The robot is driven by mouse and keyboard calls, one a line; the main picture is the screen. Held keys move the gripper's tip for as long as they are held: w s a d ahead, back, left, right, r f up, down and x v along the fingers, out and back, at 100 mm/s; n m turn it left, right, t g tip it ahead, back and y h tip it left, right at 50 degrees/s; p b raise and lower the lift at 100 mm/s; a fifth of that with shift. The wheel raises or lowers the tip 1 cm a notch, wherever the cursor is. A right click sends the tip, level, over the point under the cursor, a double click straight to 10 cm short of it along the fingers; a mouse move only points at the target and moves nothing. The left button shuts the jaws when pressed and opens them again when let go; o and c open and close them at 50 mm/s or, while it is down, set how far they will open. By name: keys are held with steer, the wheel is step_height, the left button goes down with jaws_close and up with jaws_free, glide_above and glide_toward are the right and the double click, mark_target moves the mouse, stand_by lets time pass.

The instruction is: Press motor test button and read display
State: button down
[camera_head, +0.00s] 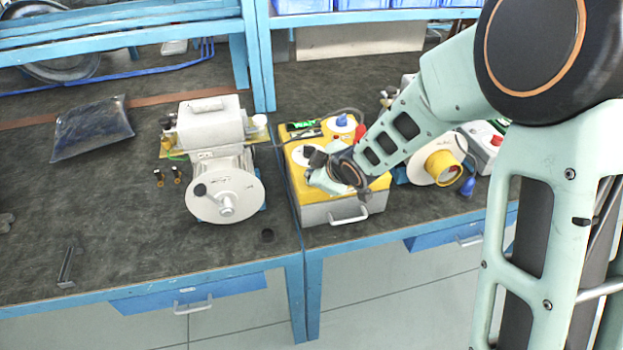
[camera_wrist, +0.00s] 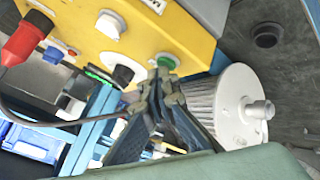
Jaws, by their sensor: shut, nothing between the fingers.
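The yellow tester box (camera_head: 376,188) stands on the bench. Its lit green display (camera_head: 302,126) is at the back left of the top; its reading is too small to make out. In the wrist view the yellow panel (camera_wrist: 185,25) carries a green button (camera_wrist: 167,60), a dark round control (camera_wrist: 122,74) and a white one (camera_wrist: 110,24). My gripper (camera_wrist: 160,75) is shut and empty, its tips right at the green button; whether they touch it I cannot tell.
A grey motor (camera_head: 226,193) stands close left of the box. A yellow-capped unit (camera_head: 443,167) stands to its right, behind my arm. A red plug (camera_wrist: 22,42) and cable rise from the panel. A plastic bag (camera_head: 92,129) lies at left; the bench's front left is mostly clear.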

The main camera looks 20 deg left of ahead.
steer(key=shift+r+p, duration=0.6)
steer(key=shift+r, duration=0.15)
step_height(320, 180, up, 5)
steer(key=p, duration=0.4)
steer(key=shift+r, duration=0.1)
stand_by(0.7)
steer(key=shift+d, duration=0.1)
